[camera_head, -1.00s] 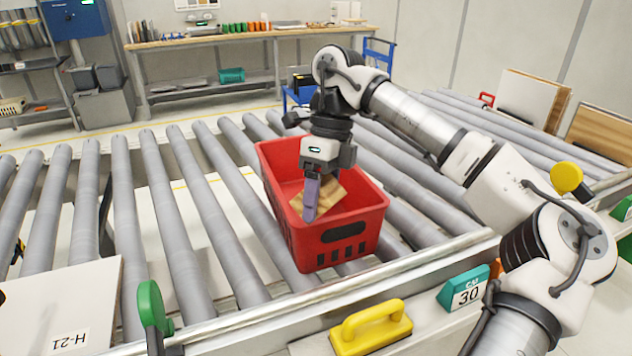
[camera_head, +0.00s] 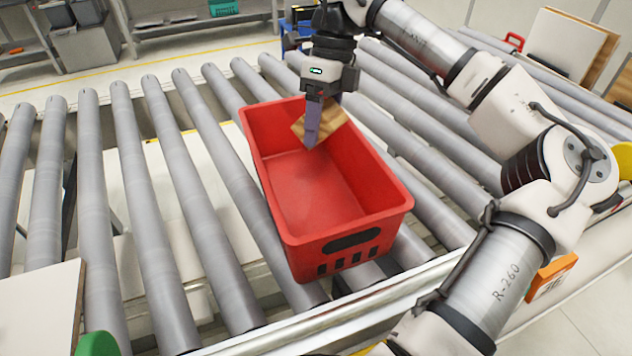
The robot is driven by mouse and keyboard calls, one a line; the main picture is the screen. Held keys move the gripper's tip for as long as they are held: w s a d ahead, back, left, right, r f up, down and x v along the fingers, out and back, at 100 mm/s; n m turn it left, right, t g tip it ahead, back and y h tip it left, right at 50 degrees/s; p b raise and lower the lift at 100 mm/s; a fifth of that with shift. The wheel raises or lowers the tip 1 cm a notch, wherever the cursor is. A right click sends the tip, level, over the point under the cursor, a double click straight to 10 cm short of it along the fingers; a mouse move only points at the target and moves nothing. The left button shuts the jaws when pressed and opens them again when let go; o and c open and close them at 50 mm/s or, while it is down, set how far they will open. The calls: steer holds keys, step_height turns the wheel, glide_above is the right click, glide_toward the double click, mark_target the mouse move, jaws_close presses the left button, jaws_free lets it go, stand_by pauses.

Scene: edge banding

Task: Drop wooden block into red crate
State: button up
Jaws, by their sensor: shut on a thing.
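The red crate (camera_head: 345,243) stands on the roller conveyor, open at the top, and its visible floor is bare. My gripper (camera_head: 313,128) points down over the far part of the crate. It is shut on the wooden block (camera_head: 331,124), a light brown piece with stripes, held tilted. The near finger hides part of the block. The block appears at or just above the level of the crate's rim; its exact height is hard to tell.
Grey rollers (camera_head: 160,190) run on both sides of the crate. A pale board (camera_head: 35,310) lies at the lower left. An orange sign (camera_head: 552,277) sits at the right, by the conveyor's front edge. Boards (camera_head: 570,50) lean at the back right.

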step_height(320, 180, down, 5)
steer(key=b, duration=0.3)
steer(key=shift+f, duration=0.15)
steer(key=o, duration=1.1)
steer(key=p+v, duration=0.1)
steer(key=v, duration=1.2)
steer(key=shift+w+r, duration=0.1)
steer(key=shift+r, duration=0.3)
steer(key=shift+f, duration=0.1)
